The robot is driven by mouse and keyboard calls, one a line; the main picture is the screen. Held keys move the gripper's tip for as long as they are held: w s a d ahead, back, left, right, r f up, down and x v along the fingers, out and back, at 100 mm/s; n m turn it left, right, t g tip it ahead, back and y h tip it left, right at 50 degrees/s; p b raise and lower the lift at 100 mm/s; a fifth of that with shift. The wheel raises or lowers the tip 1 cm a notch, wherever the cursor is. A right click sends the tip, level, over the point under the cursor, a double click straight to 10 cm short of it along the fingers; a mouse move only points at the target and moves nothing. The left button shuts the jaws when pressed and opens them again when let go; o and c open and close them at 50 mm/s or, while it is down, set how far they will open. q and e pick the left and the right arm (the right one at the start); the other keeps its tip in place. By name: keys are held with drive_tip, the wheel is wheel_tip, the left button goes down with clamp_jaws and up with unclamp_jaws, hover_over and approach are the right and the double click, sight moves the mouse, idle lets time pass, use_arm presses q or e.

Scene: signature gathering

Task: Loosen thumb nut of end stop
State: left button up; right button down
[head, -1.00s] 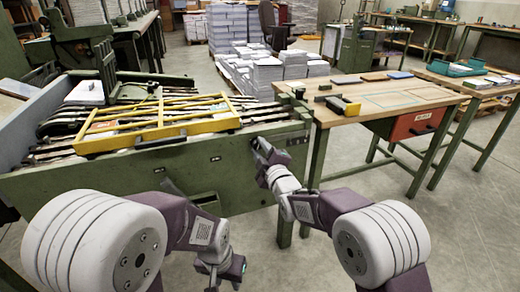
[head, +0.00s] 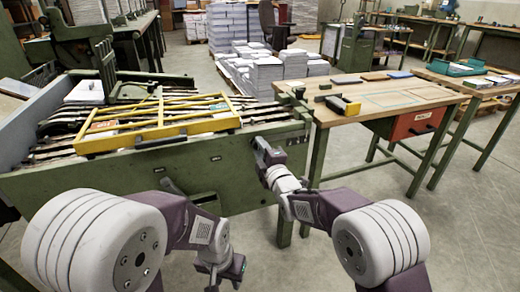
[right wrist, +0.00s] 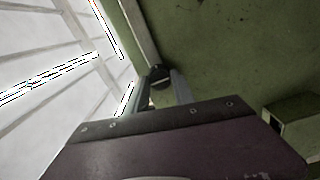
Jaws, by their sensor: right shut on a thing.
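My right gripper (head: 259,141) is up against the green side panel of the feeder machine, near its right end. In the right wrist view its two grey fingers (right wrist: 161,92) are closed on a small dark round knob, which looks like the thumb nut (right wrist: 160,73). A pale strip along the panel's edge runs down to the knob. The end stop itself cannot be told apart clearly, and in the head view the gripper hides the nut.
A yellow guard frame (head: 160,122) lies over the green machine (head: 130,183). A wooden workbench (head: 385,99) with a yellow-black tool (head: 343,106) and a red drawer (head: 410,123) stands to the right. A green block (right wrist: 293,115) juts out right of my gripper in the wrist view.

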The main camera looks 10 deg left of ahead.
drive_tip(key=shift+f, duration=0.1)
drive_tip(key=c, duration=1.1)
unclamp_jaws()
drive_tip(key=shift+o, duration=0.2)
drive_tip(key=v, duration=0.9)
